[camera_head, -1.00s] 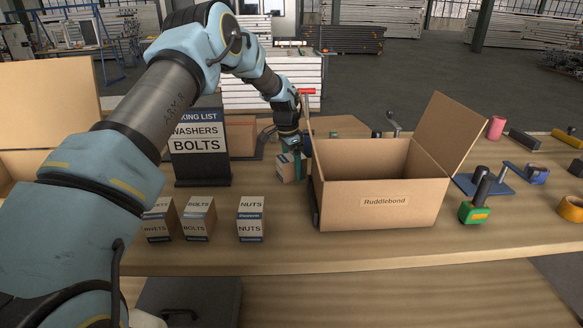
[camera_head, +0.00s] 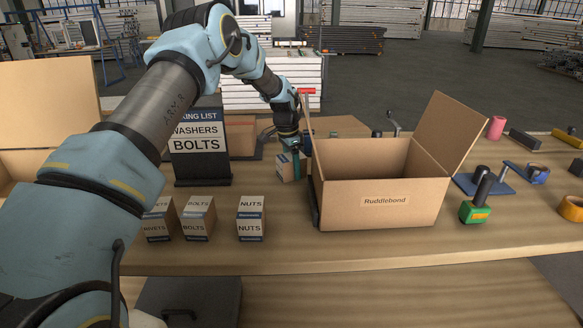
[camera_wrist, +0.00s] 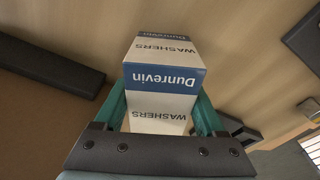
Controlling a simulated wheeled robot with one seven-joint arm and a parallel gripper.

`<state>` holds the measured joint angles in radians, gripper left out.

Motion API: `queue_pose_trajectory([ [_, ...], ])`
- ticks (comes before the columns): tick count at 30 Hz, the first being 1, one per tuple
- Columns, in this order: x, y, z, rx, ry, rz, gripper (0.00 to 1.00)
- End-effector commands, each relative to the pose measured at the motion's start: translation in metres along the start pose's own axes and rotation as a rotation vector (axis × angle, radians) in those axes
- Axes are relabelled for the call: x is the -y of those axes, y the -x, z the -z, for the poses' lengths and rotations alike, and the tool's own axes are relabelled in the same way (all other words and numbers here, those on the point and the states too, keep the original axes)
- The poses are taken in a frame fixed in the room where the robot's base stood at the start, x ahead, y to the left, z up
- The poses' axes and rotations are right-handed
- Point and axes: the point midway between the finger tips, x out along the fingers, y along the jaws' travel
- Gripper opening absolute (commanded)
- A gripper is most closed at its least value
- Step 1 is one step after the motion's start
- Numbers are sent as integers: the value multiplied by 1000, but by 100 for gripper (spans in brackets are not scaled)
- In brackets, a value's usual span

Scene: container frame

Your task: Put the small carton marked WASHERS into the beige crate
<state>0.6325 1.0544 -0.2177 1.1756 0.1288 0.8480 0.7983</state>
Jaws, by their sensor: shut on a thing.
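The small WASHERS carton, white with blue bands, sits between the green fingers of my gripper (camera_wrist: 160,108) in the wrist view (camera_wrist: 162,72). The fingers are shut on its two sides. In the head view my gripper (camera_head: 292,158) and the carton (camera_head: 284,169) are just left of the open beige-brown box labelled Ruddlebond (camera_head: 345,212), partly hidden behind the arm. I cannot tell whether the carton touches the table. The box stands open with its right flap raised; its floor is hidden.
RIVETS (camera_head: 159,220), BOLTS (camera_head: 198,218) and NUTS (camera_head: 250,218) cartons stand in front of the packing list sign (camera_head: 200,150), which names WASHERS and BOLTS. Another open box (camera_head: 45,100) is at far left. A green-based stamp (camera_head: 476,208) and tools lie right of the Ruddlebond box.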

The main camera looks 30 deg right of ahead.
Motion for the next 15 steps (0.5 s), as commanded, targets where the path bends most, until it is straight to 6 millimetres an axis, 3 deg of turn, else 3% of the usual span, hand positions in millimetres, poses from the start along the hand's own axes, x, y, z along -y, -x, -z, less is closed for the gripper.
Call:
queue_pose_trajectory([
  [2, 0, 0, 0, 0, 0, 0, 48],
  [15, 0, 0, 0, 0, 0, 0, 0],
])
